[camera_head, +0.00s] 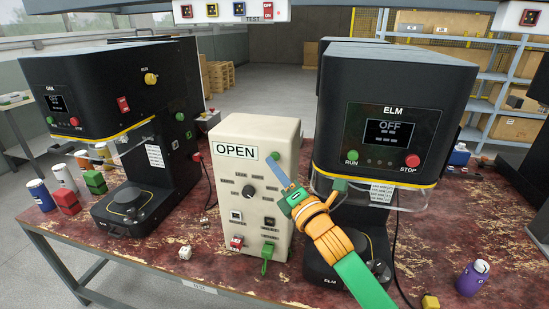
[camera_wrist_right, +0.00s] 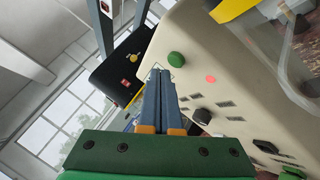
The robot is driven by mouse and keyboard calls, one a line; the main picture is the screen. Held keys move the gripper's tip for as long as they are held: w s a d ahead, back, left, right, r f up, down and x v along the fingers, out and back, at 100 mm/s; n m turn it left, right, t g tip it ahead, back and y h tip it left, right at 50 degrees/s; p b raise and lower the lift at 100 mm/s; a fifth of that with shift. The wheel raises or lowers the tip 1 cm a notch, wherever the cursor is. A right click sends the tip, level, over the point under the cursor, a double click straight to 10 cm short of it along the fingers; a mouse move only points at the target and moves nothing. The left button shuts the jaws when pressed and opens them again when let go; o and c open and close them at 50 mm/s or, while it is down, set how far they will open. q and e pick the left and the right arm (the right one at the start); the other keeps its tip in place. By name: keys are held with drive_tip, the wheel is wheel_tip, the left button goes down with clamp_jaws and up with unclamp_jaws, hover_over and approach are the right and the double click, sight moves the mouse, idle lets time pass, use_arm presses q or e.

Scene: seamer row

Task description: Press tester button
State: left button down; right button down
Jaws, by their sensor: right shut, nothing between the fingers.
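A beige control box (camera_head: 228,178) with an OPEN sign stands mid-table between two black machines. It has a round green button (camera_head: 275,156), a black knob and small switches on its front; no label reading tester shows on it. My right gripper (camera_head: 269,158) is shut and empty, its blue fingertips close to the green button. In the right wrist view the fingertips (camera_wrist_right: 160,70) appear just beside the green button (camera_wrist_right: 176,59); I cannot tell whether they touch it. A flat pink-red dot (camera_wrist_right: 211,79) is on the box face. My left gripper is out of view.
The ELM machine (camera_head: 393,92), its screen reading OFF, stands right of the box, with its clear guard near my right arm. Another black machine (camera_head: 120,90) stands left. Cans, blocks and a purple can (camera_head: 472,278) sit on the table. A panel marked TEST (camera_head: 232,11) hangs overhead.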

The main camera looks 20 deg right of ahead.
drive_tip(key=shift+w+d, duration=0.1)
drive_tip(key=shift+w+d, duration=0.15)
drive_tip(key=shift+w, duration=0.1)
drive_tip(key=shift+w+d, duration=0.2)
drive_tip(key=shift+w, duration=0.15)
idle(0.6)
drive_tip(key=shift+s, duration=0.1)
drive_tip(key=shift+s+a, duration=0.45)
drive_tip(key=shift+s, duration=0.15)
drive_tip(key=s+a, duration=0.1)
drive_tip(key=s+a+p, duration=0.1)
drive_tip(key=s+p, duration=0.1)
drive_tip(key=s, duration=0.1)
drive_tip(key=shift+s+a, duration=0.1)
drive_tip(key=shift+a, duration=0.3)
